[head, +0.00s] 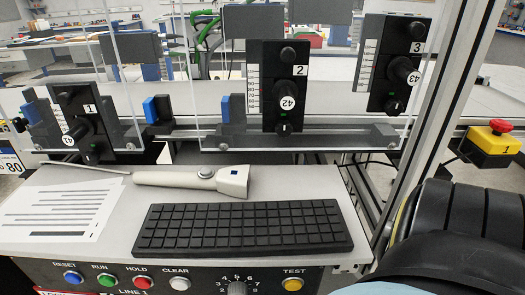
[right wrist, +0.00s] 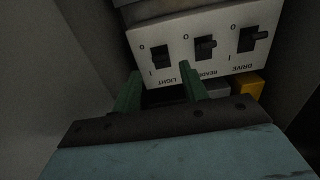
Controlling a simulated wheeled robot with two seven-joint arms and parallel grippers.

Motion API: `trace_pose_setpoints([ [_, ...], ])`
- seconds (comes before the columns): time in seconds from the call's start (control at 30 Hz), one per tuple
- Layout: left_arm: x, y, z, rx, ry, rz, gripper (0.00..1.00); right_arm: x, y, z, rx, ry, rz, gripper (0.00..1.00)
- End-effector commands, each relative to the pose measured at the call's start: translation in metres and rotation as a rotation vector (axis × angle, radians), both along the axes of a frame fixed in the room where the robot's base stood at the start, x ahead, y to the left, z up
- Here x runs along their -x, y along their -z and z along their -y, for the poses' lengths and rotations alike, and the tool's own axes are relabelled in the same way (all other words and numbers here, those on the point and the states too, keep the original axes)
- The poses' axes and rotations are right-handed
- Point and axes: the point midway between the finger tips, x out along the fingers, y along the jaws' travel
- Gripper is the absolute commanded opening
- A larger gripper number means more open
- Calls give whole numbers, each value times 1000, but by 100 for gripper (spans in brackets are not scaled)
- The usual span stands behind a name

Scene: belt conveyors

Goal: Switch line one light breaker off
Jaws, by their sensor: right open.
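The light breaker (right wrist: 161,57) is a black switch on a white panel (right wrist: 185,22) in the right wrist view. The word LIGHT appears upside down below it, with 0 marked above and I below at its left. I cannot tell clearly which way its lever lies. My right gripper (right wrist: 162,84) has two green fingers, open and empty. Their tips are just below the light breaker in the picture, one to each side of it. I cannot tell whether they touch the panel. My left gripper is not in view. The head view does not show the breakers.
Two more breakers, the middle one (right wrist: 205,48) and DRIVE (right wrist: 252,39), sit close to the right on the same panel. A grey wall stands at the left. In the head view, a keyboard (head: 243,227), a scanner (head: 195,180) and a LINE 1 button panel (head: 205,284) are in front.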

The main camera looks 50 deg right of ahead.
Motion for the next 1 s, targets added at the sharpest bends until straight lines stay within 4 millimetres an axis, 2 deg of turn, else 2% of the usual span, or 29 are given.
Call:
trace_pose_setpoints([
  [0.1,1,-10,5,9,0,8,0,-14,1,16,2,-1,3,44],
  [0.23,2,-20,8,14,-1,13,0,-22,1,26,0,-1,1,44],
  [0.63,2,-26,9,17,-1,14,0,-26,0,32,-1,-1,-1,44],
  [0.9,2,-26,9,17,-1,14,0,-26,0,31,-1,-1,-1,8],
  [0.97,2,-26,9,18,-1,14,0,-26,0,31,-1,-1,-1,0],
  [1.0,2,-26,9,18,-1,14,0,-26,0,31,-1,-1,-1,0],
])
